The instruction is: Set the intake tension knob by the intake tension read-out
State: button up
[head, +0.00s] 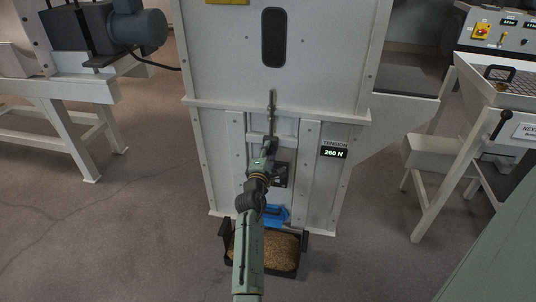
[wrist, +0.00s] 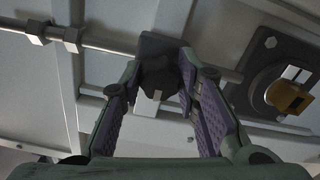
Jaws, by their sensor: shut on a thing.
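The tension read-out (head: 334,153) on the front of the pale cabinet shows 260 N. My gripper (head: 269,146) is at the cabinet front, left of the read-out. In the wrist view, my gripper (wrist: 160,88) is shut on a dark knob (wrist: 158,72) that sits between the two fingers. A metal rod (wrist: 105,46) runs to the knob and on beyond it. The same rod (head: 271,104) shows upright above my gripper in the head view. There the knob itself is mostly hidden by my gripper.
A dark fitting with a brass-coloured part (wrist: 290,96) is close to the right finger. A blue object (head: 275,215) and a black tray of grain (head: 303,240) are low at the cabinet's foot. A control panel (head: 497,32) stands at right.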

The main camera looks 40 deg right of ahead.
jog(key=m+b, duration=0.1)
jog(key=m, duration=0.2)
jog(key=shift+f+m, duration=0.15)
jog(key=shift+m, duration=0.25)
jog(key=m+b, duration=0.2)
jog(key=m, duration=0.1)
jog(key=shift+m, duration=0.3)
jog(key=m+b, duration=0.2)
jog(key=m, duration=0.2)
jog(key=shift+m+b, duration=0.75)
jog(key=shift+m, duration=0.55)
jog(key=o, duration=1.2)
